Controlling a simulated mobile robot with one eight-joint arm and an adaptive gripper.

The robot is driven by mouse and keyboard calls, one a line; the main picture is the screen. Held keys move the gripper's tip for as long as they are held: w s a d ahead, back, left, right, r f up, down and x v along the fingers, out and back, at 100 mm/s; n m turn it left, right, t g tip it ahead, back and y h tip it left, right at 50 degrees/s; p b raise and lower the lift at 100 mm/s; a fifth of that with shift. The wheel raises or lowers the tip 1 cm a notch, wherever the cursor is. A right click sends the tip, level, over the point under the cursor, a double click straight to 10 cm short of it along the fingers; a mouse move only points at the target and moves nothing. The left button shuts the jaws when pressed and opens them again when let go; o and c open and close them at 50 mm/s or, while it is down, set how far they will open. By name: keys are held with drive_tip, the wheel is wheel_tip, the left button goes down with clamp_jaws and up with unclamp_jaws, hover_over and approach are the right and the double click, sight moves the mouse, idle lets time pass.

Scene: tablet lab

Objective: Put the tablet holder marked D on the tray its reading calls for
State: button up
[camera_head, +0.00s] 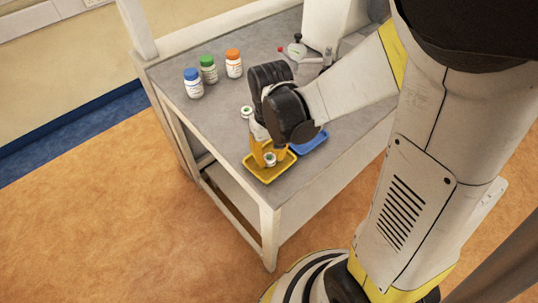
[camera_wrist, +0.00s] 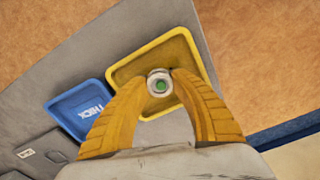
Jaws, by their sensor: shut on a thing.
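My gripper (camera_wrist: 161,84) is shut on a small round white tablet holder (camera_wrist: 159,86) with a green centre. The holder also shows in the head view (camera_head: 270,159), low between the yellow fingers. It is over the yellow tray (camera_wrist: 133,70), inside its outline; I cannot tell whether it touches the tray floor. The yellow tray also shows in the head view (camera_head: 284,168), near the table's front corner. No letter on the holder is readable. The blue tray (camera_wrist: 62,107) beside it bears the word THICK. Any label on the yellow tray is hidden or not visible.
Another small white holder with a green top (camera_head: 246,112) stands on the grey table (camera_head: 215,110), left of my gripper. Bottles with blue (camera_head: 193,84), green (camera_head: 208,70) and orange (camera_head: 233,64) caps stand behind. A small instrument (camera_head: 297,49) stands at the back.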

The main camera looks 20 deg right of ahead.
drive_tip(key=shift+f, duration=0.2)
drive_tip(key=o, duration=1.1)
drive_tip(key=shift+c, duration=0.2)
drive_tip(key=shift+r, duration=0.15)
drive_tip(key=s+r+t+p, duration=0.2)
drive_tip(key=r+t, duration=0.1)
drive_tip(key=r, duration=0.7)
drive_tip(key=s+r+t+p, duration=0.3)
drive_tip(key=r+t, duration=0.1)
drive_tip(key=r, duration=0.6)
drive_tip(key=shift+s, duration=0.2)
drive_tip(key=shift+f+b, duration=0.95)
drive_tip(key=shift+b, duration=0.05)
